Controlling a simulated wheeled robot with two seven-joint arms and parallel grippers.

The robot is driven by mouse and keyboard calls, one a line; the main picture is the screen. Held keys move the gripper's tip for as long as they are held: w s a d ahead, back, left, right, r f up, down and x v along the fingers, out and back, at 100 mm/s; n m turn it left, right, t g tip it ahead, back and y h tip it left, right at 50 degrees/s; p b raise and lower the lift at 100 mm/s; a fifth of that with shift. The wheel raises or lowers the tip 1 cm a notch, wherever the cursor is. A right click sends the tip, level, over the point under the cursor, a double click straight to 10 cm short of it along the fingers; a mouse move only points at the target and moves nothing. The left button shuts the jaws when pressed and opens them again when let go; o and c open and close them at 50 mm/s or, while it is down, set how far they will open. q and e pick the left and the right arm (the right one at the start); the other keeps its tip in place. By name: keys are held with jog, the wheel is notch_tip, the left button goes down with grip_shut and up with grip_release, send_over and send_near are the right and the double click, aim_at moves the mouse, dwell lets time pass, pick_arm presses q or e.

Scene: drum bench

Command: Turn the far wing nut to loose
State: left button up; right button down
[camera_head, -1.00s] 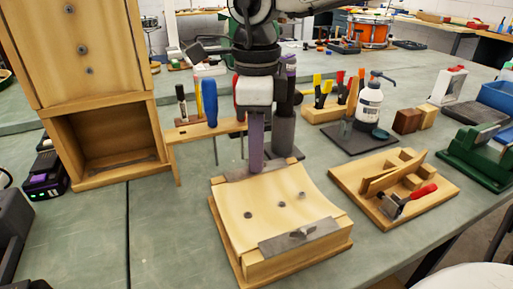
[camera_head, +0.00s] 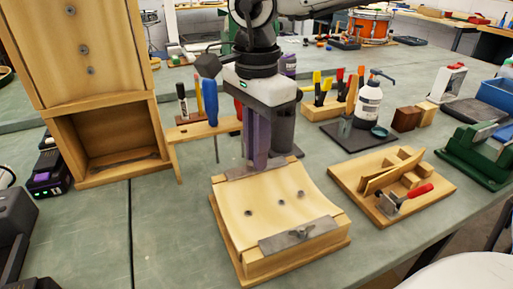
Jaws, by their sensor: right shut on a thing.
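A curved pale wooden form (camera_head: 265,205) lies on a wooden base on the bench, with a grey metal bar across each end. The near bar (camera_head: 275,245) carries the near wing nut (camera_head: 301,233). My right gripper (camera_head: 258,166) points straight down at the far bar (camera_head: 234,174), its fingers shut on the far wing nut. The fingers hide that nut, so its angle cannot be seen. My left gripper is not in view.
A wooden tool rack (camera_head: 203,130) with upright tools stands just behind and left of the form. A wooden cabinet (camera_head: 88,180) is at left. A board with a red-handled clamp (camera_head: 410,197) lies at right. Bare green bench lies in front.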

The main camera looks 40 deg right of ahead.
dwell(0.5)
jog(key=c, duration=1.8)
grip_release()
notch_tip(320, 180, up, 10)
jog(key=shift+r+p, duration=0.15)
jog(key=shift+p, duration=0.65)
